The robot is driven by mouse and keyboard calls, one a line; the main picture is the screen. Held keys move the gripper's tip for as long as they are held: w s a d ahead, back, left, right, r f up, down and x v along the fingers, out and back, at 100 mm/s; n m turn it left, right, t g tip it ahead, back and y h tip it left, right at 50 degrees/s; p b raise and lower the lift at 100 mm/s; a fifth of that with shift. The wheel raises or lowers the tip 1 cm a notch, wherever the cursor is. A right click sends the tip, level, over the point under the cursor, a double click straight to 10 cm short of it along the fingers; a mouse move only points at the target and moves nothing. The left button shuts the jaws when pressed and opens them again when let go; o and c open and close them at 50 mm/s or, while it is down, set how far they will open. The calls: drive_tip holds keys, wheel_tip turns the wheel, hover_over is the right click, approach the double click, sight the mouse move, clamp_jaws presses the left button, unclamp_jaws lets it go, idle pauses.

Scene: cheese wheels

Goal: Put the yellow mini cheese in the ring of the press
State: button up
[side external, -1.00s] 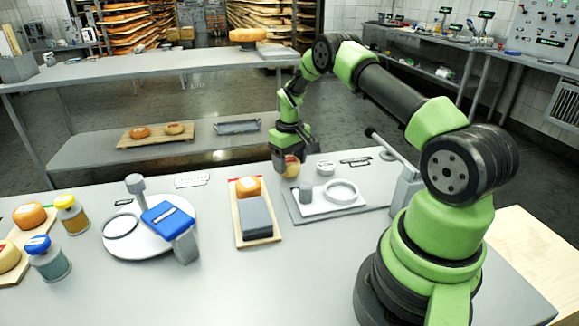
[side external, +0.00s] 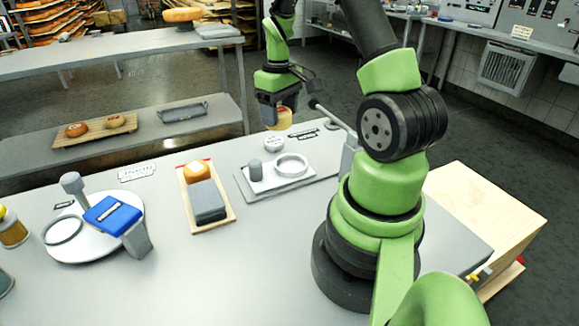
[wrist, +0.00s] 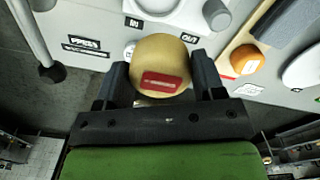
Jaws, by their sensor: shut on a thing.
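My gripper (side external: 279,108) is shut on the yellow mini cheese (side external: 280,121) and holds it above the far side of the bench, behind the press. In the wrist view the cheese (wrist: 157,53) sits between the two dark fingers, with a red label facing the camera. The press has a white plate on a grey base (side external: 249,192). Its pale ring (side external: 291,175) lies flat on the plate and looks empty in the side view. The cheese is apart from the ring and higher than it.
A grey cylinder (side external: 255,171) stands beside the ring. The press lever (side external: 332,117) angles up close to the right of the held cheese. A wooden board (side external: 228,216) with an orange cheese (side external: 197,171) and a grey block lies to the left.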

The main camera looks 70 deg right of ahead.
sight(292, 168)
drive_tip(key=s+f, duration=0.1)
drive_tip(key=f, duration=0.2)
drive_tip(key=s+a+f, duration=0.1)
drive_tip(key=f, duration=0.2)
drive_tip(key=s+f, duration=0.1)
drive_tip(key=f, duration=0.2)
drive_tip(key=shift+s+a+f, duration=0.2)
drive_tip(key=shift+s+f, duration=0.05)
drive_tip(key=shift+f, duration=0.15)
drive_tip(key=shift+f, duration=0.1)
drive_tip(key=o, duration=1)
drive_tip(key=shift+c, duration=0.2)
